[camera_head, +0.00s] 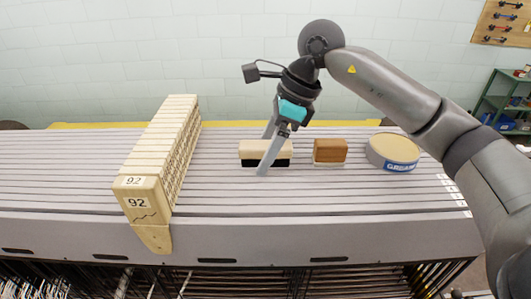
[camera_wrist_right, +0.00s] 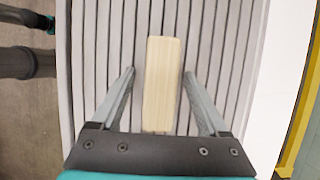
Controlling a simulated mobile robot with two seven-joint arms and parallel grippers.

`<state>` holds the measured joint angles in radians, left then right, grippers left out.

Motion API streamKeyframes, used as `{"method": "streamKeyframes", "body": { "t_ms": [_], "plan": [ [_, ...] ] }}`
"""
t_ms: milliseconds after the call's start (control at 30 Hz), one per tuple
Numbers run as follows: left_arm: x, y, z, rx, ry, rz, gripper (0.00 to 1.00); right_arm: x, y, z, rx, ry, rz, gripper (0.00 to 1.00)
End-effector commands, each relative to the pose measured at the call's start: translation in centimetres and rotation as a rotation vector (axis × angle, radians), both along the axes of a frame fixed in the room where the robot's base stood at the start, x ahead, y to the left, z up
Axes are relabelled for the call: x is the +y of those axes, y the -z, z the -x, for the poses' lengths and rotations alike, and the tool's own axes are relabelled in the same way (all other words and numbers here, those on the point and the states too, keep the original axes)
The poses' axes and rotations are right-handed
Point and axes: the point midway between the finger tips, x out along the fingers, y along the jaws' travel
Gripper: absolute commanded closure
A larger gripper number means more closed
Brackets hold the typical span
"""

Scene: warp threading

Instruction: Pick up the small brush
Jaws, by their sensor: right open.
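A small brush with a brown wooden back and pale bristles (camera_head: 330,151) stands on the grey slatted surface, right of my right gripper. A longer brush with a pale wooden back and black bristles (camera_head: 248,148) stands to its left. My right gripper (camera_head: 265,154) is open, pointing down at the pale brush and partly covering it in the head view. In the right wrist view, the pale wooden back (camera_wrist_right: 163,85) lies between the two open fingers (camera_wrist_right: 159,73), with gaps on both sides. The brown brush does not show there. My left gripper is not in view.
A round grease tin (camera_head: 393,150) stands right of the brown brush. A long row of cream blocks marked 92 (camera_head: 155,170) stands at the left. The slatted grey surface (camera_head: 330,195) is clear in front of the brushes.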

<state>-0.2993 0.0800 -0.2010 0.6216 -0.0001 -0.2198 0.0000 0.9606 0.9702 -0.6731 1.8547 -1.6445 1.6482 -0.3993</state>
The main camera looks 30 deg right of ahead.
Motion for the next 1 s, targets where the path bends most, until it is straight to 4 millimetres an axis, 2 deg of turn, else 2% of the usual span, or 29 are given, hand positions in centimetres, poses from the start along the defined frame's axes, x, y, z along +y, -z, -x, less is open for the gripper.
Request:
{"method": "streamKeyframes", "body": {
  "t_ms": [67, 700, 1000],
  "plan": [
    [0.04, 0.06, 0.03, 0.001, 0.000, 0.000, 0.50, -0.02, 0.05, 0.00, 0.000, 0.001, 0.000, 0.27],
    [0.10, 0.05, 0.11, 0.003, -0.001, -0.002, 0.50, -0.02, 0.02, 0.00, 0.000, 0.001, 0.000, 0.99],
    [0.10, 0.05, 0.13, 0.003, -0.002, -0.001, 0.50, -0.01, -0.01, -0.01, 0.000, 0.000, 0.000, 1.00]
  ]
}}
